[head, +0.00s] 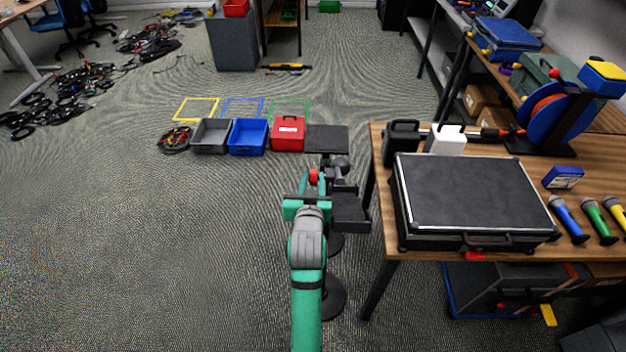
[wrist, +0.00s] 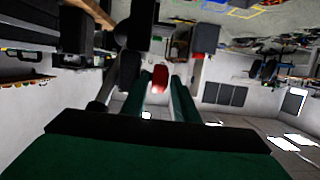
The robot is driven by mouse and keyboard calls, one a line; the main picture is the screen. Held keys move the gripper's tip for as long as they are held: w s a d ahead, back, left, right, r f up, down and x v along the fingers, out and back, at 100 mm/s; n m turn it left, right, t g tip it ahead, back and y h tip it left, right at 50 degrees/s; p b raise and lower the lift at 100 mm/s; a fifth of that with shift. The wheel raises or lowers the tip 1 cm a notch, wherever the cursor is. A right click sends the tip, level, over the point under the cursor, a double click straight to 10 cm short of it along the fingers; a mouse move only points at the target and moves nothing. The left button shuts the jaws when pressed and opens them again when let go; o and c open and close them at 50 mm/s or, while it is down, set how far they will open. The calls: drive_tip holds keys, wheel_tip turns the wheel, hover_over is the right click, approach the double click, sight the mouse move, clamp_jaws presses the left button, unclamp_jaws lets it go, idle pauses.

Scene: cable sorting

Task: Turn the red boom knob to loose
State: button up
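The red boom knob (head: 313,177) shows in the head view just beyond the tip of my gripper, beside the dark boom stand (head: 340,205). In the wrist view the knob (wrist: 160,77) sits between the ends of my two green fingers. My gripper (wrist: 159,88) looks open, with a narrow gap on each side of the knob. I cannot tell whether the fingertips reach around the knob or stop just short of it. In the head view my gripper (head: 309,190) points away from me, and its fingers are partly hidden by its own body. The knob's loose or tight marking is not visible.
A wooden table (head: 385,180) with a large black case (head: 470,195) stands close on the right. The stand's round base (head: 333,298) is on the floor beside my arm. A red box (head: 288,132), blue bin (head: 248,137) and grey bin (head: 210,137) lie ahead.

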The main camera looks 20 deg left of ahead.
drive_tip(key=v, duration=1)
drive_tip(key=shift+s, duration=0.35)
drive_tip(key=shift+d+r, duration=0.1)
drive_tip(key=shift+w+a+f+t+y, duration=0.15)
drive_tip(key=shift+w+a+f+t, duration=0.35)
drive_tip(key=shift+w, duration=1)
drive_tip(key=shift+w+a+f+t+y, duration=0.1)
drive_tip(key=shift+w+a+f+t, duration=0.4)
drive_tip(key=shift+w, duration=1)
drive_tip(key=shift+w+a+f+t+y, duration=0.15)
drive_tip(key=shift+w+a+f+t, duration=0.35)
drive_tip(key=shift+w, duration=1.05)
drive_tip(key=shift+d+f, duration=0.15)
clamp_jaws()
